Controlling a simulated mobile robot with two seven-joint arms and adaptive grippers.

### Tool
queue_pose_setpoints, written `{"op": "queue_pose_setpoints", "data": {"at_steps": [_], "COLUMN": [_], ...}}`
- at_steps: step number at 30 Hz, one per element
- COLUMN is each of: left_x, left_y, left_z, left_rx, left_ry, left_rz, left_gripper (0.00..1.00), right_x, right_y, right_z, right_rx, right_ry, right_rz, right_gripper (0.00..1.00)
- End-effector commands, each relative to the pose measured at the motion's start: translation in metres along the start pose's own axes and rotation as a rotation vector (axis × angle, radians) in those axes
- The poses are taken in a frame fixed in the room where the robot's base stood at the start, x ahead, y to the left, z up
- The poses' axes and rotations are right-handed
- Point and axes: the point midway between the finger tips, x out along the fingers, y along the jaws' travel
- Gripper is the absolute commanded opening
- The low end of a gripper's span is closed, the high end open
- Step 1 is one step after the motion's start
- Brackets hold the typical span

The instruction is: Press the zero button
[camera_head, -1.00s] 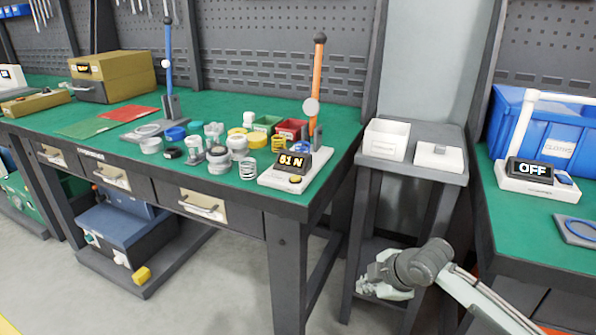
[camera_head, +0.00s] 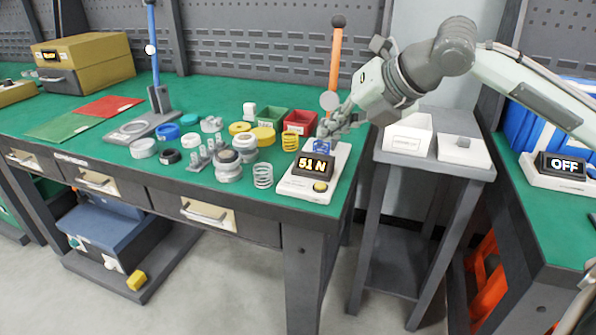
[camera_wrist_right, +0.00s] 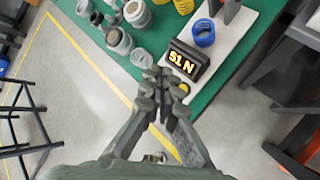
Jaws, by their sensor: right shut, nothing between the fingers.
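The force tester (camera_head: 329,178) is a white base at the front right corner of the green bench, with an orange lever at its back. Its black display (camera_head: 313,166) reads "51 N"; it also shows in the right wrist view (camera_wrist_right: 185,62). A round yellow button (camera_head: 320,187) is in front of the display. In the right wrist view the button (camera_wrist_right: 184,88) is partly hidden by a fingertip. My right gripper (camera_head: 326,127) is shut and empty, above the back of the tester. In the wrist view its fingertips (camera_wrist_right: 165,78) appear beside the button; contact cannot be told. My left gripper is out of view.
A blue spring (camera_wrist_right: 203,33) sits on the tester behind the display. Several rings, springs and metal parts crowd the bench to the left. A grey stand (camera_head: 436,164) with white boxes is at the right. A second display (camera_head: 564,166) reads "OFF".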

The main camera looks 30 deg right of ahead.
Motion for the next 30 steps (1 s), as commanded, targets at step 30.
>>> {"op": "queue_pose_setpoints", "data": {"at_steps": [30], "left_x": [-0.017], "left_y": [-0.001], "left_z": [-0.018], "left_rx": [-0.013], "left_ry": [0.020], "left_rz": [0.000], "left_gripper": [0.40], "right_x": [0.027], "right_y": [-0.019], "right_z": [-0.020], "right_rx": [-0.016], "right_ry": [0.000], "right_rz": [0.001], "right_gripper": [0.00]}}
